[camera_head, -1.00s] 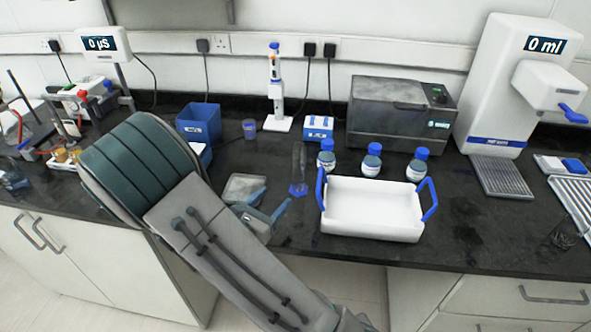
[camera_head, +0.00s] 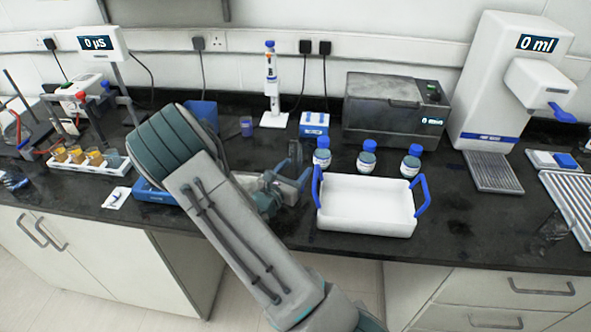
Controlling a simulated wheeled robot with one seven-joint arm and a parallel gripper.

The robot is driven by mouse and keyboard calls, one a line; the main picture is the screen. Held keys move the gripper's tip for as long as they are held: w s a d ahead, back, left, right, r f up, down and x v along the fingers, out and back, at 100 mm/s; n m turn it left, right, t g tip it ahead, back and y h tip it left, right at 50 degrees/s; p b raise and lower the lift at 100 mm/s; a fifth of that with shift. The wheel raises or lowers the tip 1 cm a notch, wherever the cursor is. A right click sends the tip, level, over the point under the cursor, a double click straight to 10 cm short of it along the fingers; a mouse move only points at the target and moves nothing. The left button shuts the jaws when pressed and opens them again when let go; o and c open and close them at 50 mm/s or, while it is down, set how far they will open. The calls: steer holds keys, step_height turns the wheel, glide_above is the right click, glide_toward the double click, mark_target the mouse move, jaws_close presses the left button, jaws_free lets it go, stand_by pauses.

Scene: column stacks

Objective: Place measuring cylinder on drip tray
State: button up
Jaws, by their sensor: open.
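The measuring cylinder (camera_head: 294,154) is clear and stands on the bench left of the white tray; only its dim upper part shows, and its blue foot is hidden by my gripper. My gripper (camera_head: 292,180) is open at the cylinder, low over the bench. I cannot tell whether the cylinder is between the fingers or just behind them. The drip tray (camera_head: 493,172) is a grey ribbed plate at the right, in front of the white dispenser (camera_head: 505,90) that reads 0 ml. The visible part of the drip tray is bare.
A white tray with blue handles (camera_head: 366,208) stands between my gripper and the drip tray. Several blue-capped bottles (camera_head: 367,161) stand behind it, before a dark grey machine (camera_head: 395,108). A clear glass vessel (camera_head: 552,228) stands at the right front, beside a ribbed rack (camera_head: 572,205).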

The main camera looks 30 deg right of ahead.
steer(key=shift+w+d, duration=0.15)
steer(key=shift+d, duration=0.1)
steer(key=c, duration=1.2)
steer(key=shift+r, duration=0.1)
